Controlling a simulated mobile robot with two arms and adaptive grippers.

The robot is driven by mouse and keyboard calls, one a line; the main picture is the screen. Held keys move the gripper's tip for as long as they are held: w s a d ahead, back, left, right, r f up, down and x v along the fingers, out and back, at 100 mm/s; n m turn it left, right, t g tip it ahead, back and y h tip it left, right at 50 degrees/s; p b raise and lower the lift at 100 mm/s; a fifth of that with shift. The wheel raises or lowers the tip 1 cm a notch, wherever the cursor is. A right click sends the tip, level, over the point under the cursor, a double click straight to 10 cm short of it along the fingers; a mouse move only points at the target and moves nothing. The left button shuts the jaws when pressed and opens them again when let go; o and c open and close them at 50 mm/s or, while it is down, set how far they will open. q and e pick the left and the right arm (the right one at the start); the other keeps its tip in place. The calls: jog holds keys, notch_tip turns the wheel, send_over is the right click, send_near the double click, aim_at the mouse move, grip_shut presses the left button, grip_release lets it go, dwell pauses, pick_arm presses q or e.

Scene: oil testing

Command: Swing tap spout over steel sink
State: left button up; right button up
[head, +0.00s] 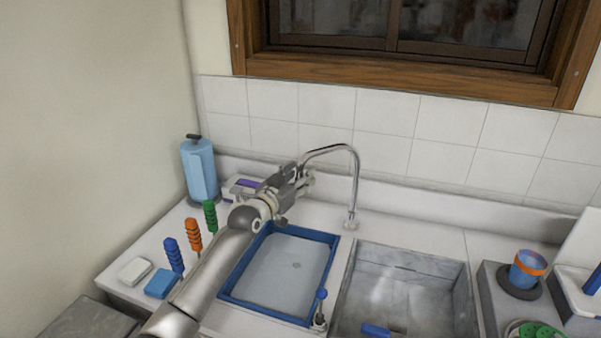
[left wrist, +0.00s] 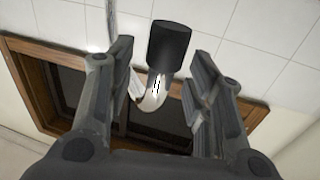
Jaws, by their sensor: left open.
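The tap spout (head: 355,170) is a chrome arch rising from its base behind the two sinks. Its free end points left, towards the blue-rimmed basin (head: 334,262). The steel sink (head: 470,300) is to the right of that basin. My left gripper (head: 297,180) is raised at the spout's free end. In the left wrist view the spout's dark nozzle (left wrist: 169,46) sits between the spread fingers of my left gripper (left wrist: 162,62), with gaps visible on both sides. The spout's end is partly hidden by the gripper in the head view. My right gripper is not in view.
A lever with a blue knob (head: 321,295) stands between the basins. A blue object (head: 375,330) lies in the steel sink. Blue, orange and green handles (head: 193,234) and a blue paper roll (head: 201,172) stand left. A blue-and-orange cup (head: 527,268) is right.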

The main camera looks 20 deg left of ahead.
pick_arm(q)
jog(key=shift+w+d, duration=0.1)
jog(key=shift+w, duration=0.4)
jog(key=shift+c, duration=0.2)
grip_shut()
